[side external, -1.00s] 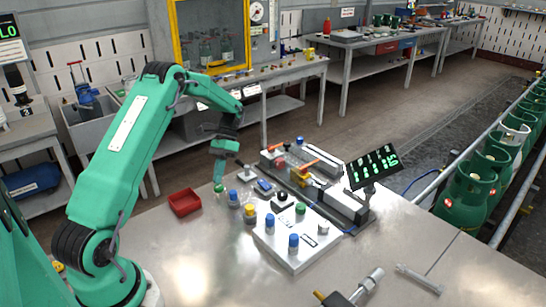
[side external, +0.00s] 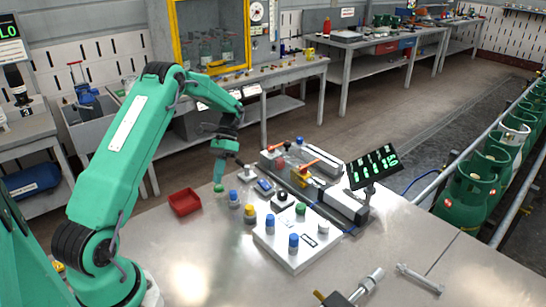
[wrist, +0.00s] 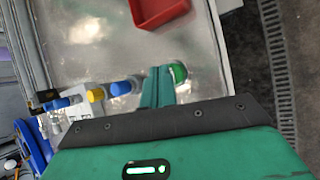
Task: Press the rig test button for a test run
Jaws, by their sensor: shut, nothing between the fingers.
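My gripper (side external: 220,179) is shut and empty, pointing down over the near bench. Its fingers also show in the wrist view (wrist: 158,90). A green-topped cylinder (side external: 219,188) stands right at the fingertips; in the wrist view its green top (wrist: 179,73) is just right of the fingers. I cannot tell whether they touch. The rig (side external: 346,205) stands behind, with orange levers, a red knob and a tilted display (side external: 374,166) with green digits. I cannot read any label marking the rig test button. A small blue-topped device (side external: 264,187) lies between gripper and rig.
A blue-topped cylinder (side external: 234,198) and a yellow-topped one (side external: 250,213) stand beside the green one. A white block (side external: 285,255) holds several capped pieces. A red tray (side external: 184,202) sits to the left. Metal tools (side external: 355,290) lie in front. Green gas cylinders (side external: 465,200) line the conveyor at right.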

